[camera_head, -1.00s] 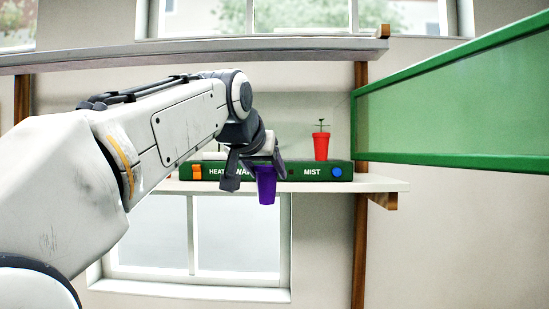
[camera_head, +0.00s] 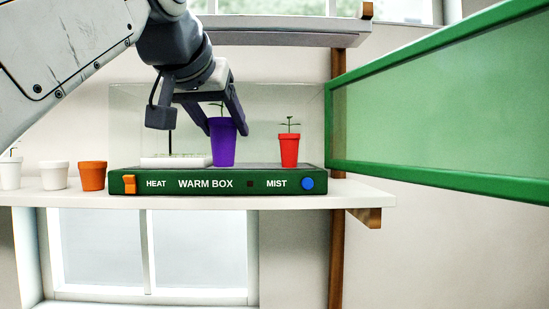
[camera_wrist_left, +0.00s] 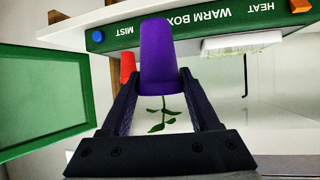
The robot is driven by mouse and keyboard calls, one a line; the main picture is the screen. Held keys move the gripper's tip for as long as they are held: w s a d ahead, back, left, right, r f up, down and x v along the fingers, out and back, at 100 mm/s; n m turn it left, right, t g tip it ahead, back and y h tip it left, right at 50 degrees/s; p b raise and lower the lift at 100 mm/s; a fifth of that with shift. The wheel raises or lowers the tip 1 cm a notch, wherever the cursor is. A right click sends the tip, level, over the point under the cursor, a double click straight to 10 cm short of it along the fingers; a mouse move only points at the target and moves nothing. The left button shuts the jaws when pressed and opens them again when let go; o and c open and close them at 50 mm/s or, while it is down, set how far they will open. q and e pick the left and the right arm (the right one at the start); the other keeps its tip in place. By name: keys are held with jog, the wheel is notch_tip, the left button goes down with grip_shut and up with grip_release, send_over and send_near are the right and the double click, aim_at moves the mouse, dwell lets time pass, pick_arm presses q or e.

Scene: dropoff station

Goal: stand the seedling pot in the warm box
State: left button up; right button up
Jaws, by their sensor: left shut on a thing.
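My left gripper (camera_head: 211,108) is shut on a purple pot (camera_head: 223,145) with a small green seedling, which also shows between the fingers in the left wrist view (camera_wrist_left: 157,55). The pot is upright at the warm box (camera_head: 217,181), between a white tray and a red pot. Its bottom looks at or just above the box floor; I cannot tell whether it touches. The box has a green base with an orange switch and a blue knob, and clear walls. Its green-framed door (camera_head: 440,110) stands open at the right. My right gripper is not in view.
Inside the box, a red pot with a seedling (camera_head: 289,150) stands to the right and a white tray (camera_head: 176,161) to the left. Orange (camera_head: 93,176) and white (camera_head: 55,175) pots stand on the shelf (camera_head: 365,194) left of the box. An upper shelf (camera_head: 285,34) runs above.

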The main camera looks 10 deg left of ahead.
pick_arm(q)
jog(key=w+p, duration=0.1)
jog(key=w, duration=0.3)
jog(key=w+a+p, duration=0.1)
jog(key=w+p, duration=0.1)
jog(key=w, duration=0.2)
jog(key=w+p, duration=0.2)
jog(key=w, duration=0.2)
jog(key=shift+w+a+r, duration=0.1)
jog(key=shift+w+a, duration=0.15)
jog(key=shift+a, duration=0.05)
jog(key=w+p, duration=0.3)
jog(key=w, duration=0.2)
jog(key=shift+a+r, duration=0.1)
jog(key=shift+r, duration=0.05)
jog(key=shift+f, duration=0.6)
jog(key=shift+s+f, duration=0.2)
jog(key=shift+f, duration=0.2)
jog(key=shift+w, duration=0.1)
